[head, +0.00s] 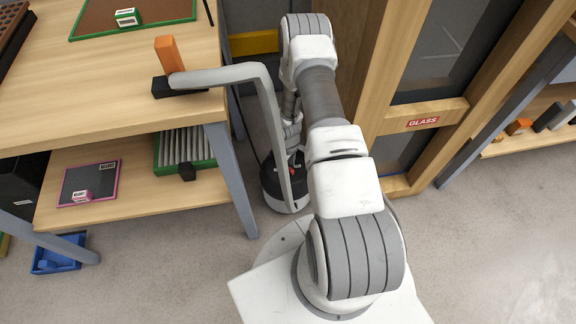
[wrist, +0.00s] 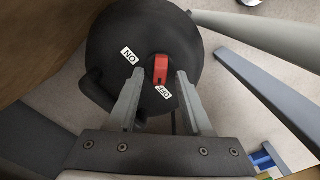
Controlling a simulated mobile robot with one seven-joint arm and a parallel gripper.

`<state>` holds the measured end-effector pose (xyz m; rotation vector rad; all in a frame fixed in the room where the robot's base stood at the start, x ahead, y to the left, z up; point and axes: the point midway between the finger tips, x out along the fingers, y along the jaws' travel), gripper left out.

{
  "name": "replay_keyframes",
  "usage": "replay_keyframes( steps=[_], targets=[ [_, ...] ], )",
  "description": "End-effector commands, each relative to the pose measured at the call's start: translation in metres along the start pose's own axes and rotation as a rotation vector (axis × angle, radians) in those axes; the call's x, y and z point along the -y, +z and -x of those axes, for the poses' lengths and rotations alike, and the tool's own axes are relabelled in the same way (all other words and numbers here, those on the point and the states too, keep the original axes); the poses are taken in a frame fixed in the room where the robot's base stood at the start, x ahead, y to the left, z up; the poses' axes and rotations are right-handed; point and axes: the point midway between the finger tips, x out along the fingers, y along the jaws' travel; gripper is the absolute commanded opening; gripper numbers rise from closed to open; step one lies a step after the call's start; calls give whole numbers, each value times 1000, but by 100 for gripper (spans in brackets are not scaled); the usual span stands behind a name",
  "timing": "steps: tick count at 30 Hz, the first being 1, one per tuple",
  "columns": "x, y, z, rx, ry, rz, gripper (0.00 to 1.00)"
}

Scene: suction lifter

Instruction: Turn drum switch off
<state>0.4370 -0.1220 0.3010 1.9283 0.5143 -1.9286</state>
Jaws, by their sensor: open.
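The drum (head: 271,182) stands on the floor beside the workbench in the head view, with a black top and a pale lower body. Its black top (wrist: 115,35) fills much of the wrist view. A red switch (wrist: 160,66) sits there, with a white ON label (wrist: 128,54) to its left and a white OFF label (wrist: 164,92) just below it. My gripper (wrist: 160,76) is open above the drum top, with one finger on each side of the switch in the picture. Contact with the switch cannot be told. In the head view the hose and arm partly hide this area.
A thick grey hose (head: 268,95) runs from the orange-handled lifter (head: 167,53) on the workbench (head: 100,110) down to the drum. A bench leg (head: 232,180) stands close left of the drum. A wooden frame with a GLASS label (head: 423,122) is at right. Open floor lies in front.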

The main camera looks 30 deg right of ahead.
Motion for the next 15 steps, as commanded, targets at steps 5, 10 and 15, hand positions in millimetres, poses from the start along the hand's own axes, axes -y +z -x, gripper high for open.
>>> replay_keyframes(
  steps=[5,10,15],
  targets=[
    [-1,0,21,-1,1,-1,50],
    [-1,0,62,-2,2,-1,50],
    [-1,0,104,-1,2,-1,50]
  ],
)
